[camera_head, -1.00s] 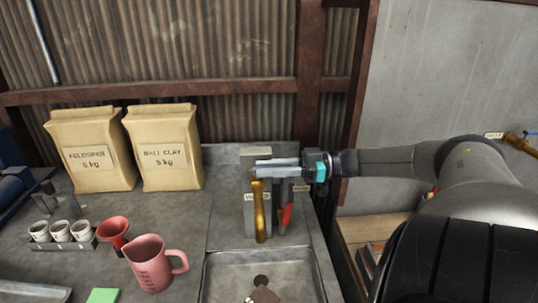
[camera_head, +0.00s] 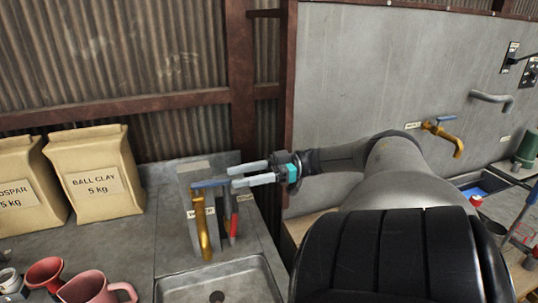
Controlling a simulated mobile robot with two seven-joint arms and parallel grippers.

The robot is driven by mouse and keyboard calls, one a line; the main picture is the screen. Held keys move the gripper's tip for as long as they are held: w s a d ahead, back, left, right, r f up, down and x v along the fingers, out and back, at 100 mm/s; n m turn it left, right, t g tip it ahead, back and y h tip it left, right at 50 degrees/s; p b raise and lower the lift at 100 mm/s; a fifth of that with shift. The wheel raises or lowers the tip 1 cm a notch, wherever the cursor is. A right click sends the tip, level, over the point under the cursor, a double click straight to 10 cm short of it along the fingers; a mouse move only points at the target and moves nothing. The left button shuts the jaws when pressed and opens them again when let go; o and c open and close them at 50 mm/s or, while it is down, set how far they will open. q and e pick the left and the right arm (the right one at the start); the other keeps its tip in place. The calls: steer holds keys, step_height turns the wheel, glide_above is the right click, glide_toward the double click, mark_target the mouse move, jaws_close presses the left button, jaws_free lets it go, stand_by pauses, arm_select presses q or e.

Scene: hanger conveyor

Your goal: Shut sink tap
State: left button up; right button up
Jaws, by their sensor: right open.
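The sink tap has a brass spout (camera_head: 204,236) that hangs down over the sink (camera_head: 177,288), and a blue lever (camera_head: 211,184) on top that lies sideways, pointing right. My right gripper (camera_head: 233,175) is open, its two pale fingers pointing left. Its fingertips are just right of the lever's end; whether they touch it I cannot tell. A red handle (camera_head: 234,226) stands right of the spout, below the fingers. My left gripper is out of view.
Clay bags (camera_head: 94,173) stand on the counter at left. A pink jug (camera_head: 90,289) and a red funnel (camera_head: 44,272) are at lower left. Another brass tap (camera_head: 443,136) with a blue lever is on the grey wall. My right arm hides much of the lower right.

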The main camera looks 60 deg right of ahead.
steer(key=b+v, duration=0.3)
steer(key=v, duration=0.4)
steer(key=shift+s+d+r, duration=0.1)
steer(key=shift+s+d, duration=0.05)
stand_by(0.5)
